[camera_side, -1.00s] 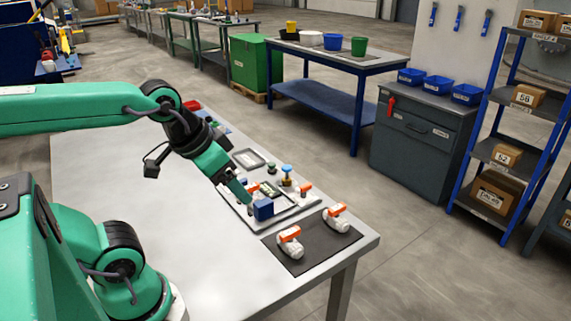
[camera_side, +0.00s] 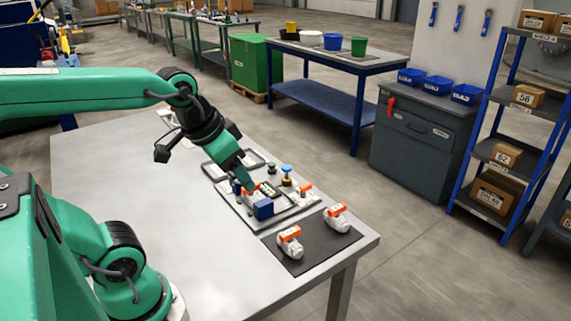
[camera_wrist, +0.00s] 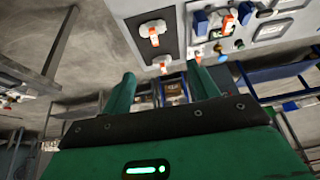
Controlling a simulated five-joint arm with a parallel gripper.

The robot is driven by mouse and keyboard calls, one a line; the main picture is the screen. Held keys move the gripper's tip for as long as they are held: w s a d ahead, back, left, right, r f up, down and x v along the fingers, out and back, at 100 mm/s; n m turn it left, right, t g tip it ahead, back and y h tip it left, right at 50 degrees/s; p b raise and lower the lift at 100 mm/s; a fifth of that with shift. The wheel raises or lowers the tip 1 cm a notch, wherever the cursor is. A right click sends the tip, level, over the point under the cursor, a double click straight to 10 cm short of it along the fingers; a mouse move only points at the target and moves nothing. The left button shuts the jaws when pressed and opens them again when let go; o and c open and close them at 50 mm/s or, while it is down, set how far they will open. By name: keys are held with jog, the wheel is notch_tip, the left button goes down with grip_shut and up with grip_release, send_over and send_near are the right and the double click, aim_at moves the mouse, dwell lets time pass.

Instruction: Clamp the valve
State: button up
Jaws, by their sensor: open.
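Two white valves with orange handles, a front one (camera_side: 290,243) and a right one (camera_side: 337,219), lie on a dark mat. The wrist view also shows them, as an upper valve (camera_wrist: 153,30) and a lower valve (camera_wrist: 162,62). A grey tray (camera_side: 280,219) behind the mat carries a blue block (camera_side: 263,209), with a smaller blue piece to its left. White and orange parts show between and near them, partly hidden by my gripper. Another orange-handled part (camera_side: 305,188) is at the tray's right. My gripper (camera_wrist: 164,84) is open and empty, above the tray in the side view.
A blue-topped knob (camera_side: 286,169) stands at the back of the tray. The table's front left (camera_side: 215,270) is bare. The table edge runs just right of the mat (camera_side: 318,258).

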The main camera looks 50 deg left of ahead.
jog(key=w+a+g, duration=0.2)
jog(key=w+a, duration=0.4)
jog(key=g, duration=0.3)
send_over(232, 178)
jog(key=a, duration=0.2)
jog(key=f, duration=0.8)
jog(key=w+f, duration=0.1)
jog(key=f, duration=0.3)
jog(key=shift+d, duration=0.1)
jog(key=shift+a+f, duration=0.25)
jog(key=shift+f, duration=3.9)
jog(key=c, duration=0.7)
